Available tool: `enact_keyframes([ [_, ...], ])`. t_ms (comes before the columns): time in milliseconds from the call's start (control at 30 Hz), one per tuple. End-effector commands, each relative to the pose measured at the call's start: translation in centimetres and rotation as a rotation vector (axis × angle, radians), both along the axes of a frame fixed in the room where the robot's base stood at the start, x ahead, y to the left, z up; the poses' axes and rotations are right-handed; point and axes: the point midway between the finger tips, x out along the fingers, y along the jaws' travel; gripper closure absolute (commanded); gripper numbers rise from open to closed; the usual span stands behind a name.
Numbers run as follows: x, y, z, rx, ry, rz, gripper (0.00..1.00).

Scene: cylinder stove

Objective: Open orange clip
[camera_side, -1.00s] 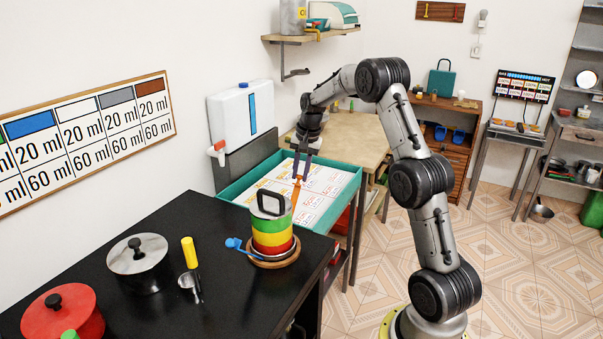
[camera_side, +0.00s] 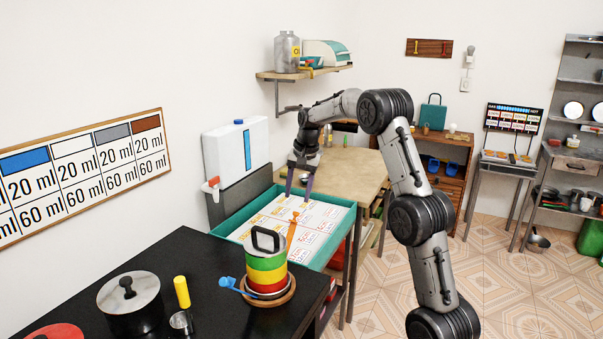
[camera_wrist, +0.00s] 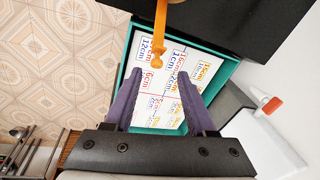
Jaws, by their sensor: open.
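The orange clip (camera_side: 292,231) sticks up and outward from the right side of the striped green, yellow and red container stack (camera_side: 266,272). In the wrist view the clip (camera_wrist: 159,35) is a long orange bar with a knobbed end, ahead of the space between my fingertips. My gripper (camera_side: 298,194) is above and beyond the clip's free end, over the teal tray, with a visible gap to the clip. In the wrist view my gripper (camera_wrist: 159,74) has its two purple fingers spread apart with nothing held. The clip's lower joint is not clear.
The teal tray (camera_side: 331,258) holds printed size cards. The stack stands on a round wooden base on the black counter (camera_side: 226,258), with a blue-handled tool (camera_side: 236,286), a yellow-handled tool (camera_side: 181,292) and a lidded pot (camera_side: 131,303). A white tank (camera_side: 236,150) stands behind the tray.

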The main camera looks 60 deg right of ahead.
Motion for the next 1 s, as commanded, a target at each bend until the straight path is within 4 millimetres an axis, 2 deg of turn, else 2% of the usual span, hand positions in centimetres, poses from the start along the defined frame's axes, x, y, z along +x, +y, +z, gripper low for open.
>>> enact_keyframes([
  [33,-0.2,0.0,1.3,-0.003,-0.003,-0.001,0.44],
  [200,-0.8,0.1,4.6,-0.002,-0.003,0.0,0.44],
  [400,-1.4,0.2,6.9,-0.001,0.0,0.0,0.44],
  [600,-1.5,0.3,7.6,0.0,0.001,0.0,0.44],
  [1000,-1.4,0.4,7.6,0.001,0.0,0.002,0.44],
])
